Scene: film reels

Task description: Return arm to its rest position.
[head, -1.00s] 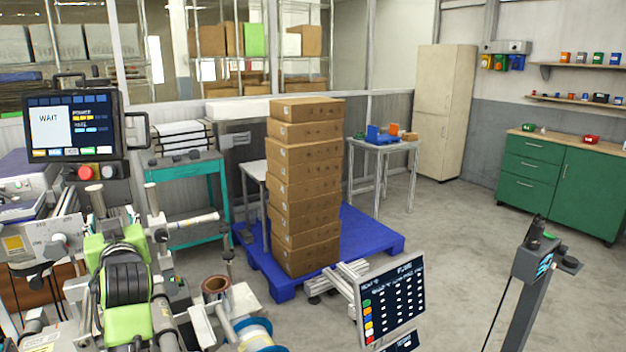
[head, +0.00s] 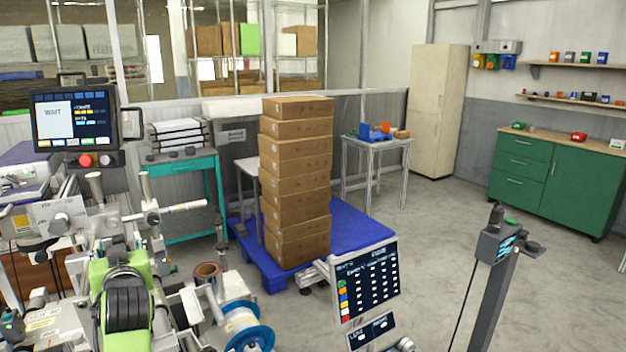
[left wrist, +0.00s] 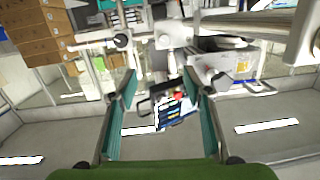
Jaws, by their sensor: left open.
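My left gripper (left wrist: 165,90) shows in the left wrist view as two teal-padded fingers held well apart, with nothing between them. In the head view, the lime-green and black end of my left arm (head: 125,295) is at the lower left, in front of the reel machine; its fingertips cannot be made out there. The machine's screen (head: 74,118) stands behind it and shows upside down beyond the fingers in the left wrist view (left wrist: 175,108). A blue-and-white reel (head: 243,325) is to the right of the arm, apart from it. My right gripper is not in view.
A tall stack of brown boxes (head: 297,180) stands on a blue pallet (head: 350,235). A panel with coloured buttons (head: 366,280) is in front of it. A dark post (head: 485,290) stands at the right. A teal cart (head: 185,195) is behind the machine. Open floor lies at the right.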

